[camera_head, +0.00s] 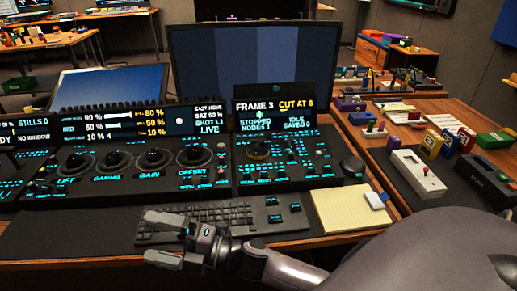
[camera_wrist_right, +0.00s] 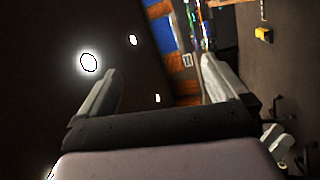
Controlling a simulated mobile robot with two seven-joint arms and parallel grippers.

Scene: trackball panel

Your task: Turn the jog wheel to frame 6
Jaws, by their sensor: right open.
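The jog wheel (camera_head: 258,150) is a dark round knob with a yellowish rim on the right section of the control panel (camera_head: 233,185). The small display (camera_head: 274,107) above it reads "FRAME 3", "CUT AT 6" and "STOPPED". My right gripper (camera_head: 160,238) is open and empty, low in front of the panel and over the keyboard's left part, its fingers pointing left. It is well apart from the wheel. In the right wrist view both fingers (camera_wrist_right: 156,85) are spread with nothing between them. My left gripper is not in view.
A keyboard (camera_head: 225,213) lies before the panel, with a yellow notepad (camera_head: 348,208) to its right. Trackballs such as the gain ball (camera_head: 151,158) line the panel's left section. A large monitor (camera_head: 255,60) stands behind.

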